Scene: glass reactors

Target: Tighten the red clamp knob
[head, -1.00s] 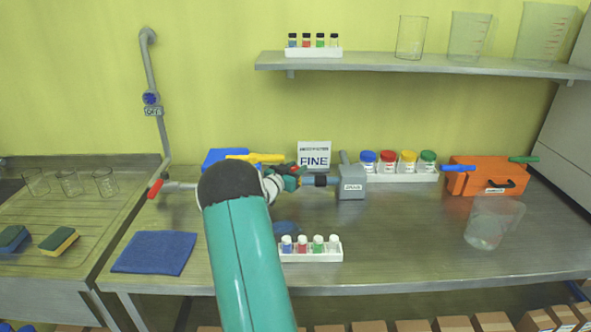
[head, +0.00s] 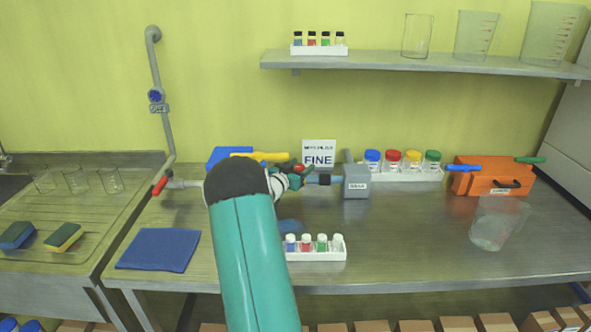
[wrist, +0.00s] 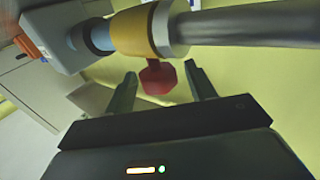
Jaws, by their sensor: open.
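The red clamp knob (wrist: 158,78) shows in the wrist view, hanging from a yellow collar (wrist: 132,33) on a grey rod (wrist: 250,22). My gripper (wrist: 160,70) is open, with one finger on each side of the knob. I cannot tell whether either finger touches it. In the head view, my gripper (head: 302,176) is at the clamp, left of the grey motor box (head: 356,182). A small red part, likely the knob (head: 299,167), shows there, but my arm hides much of the clamp.
A white rack of small capped vials (head: 316,255) stands in front of the clamp. A blue cloth (head: 158,249) lies at left. Behind are a sign (head: 319,154) and a rack of colour-capped jars (head: 402,174). An orange case (head: 493,180) and a clear beaker (head: 494,230) stand at right.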

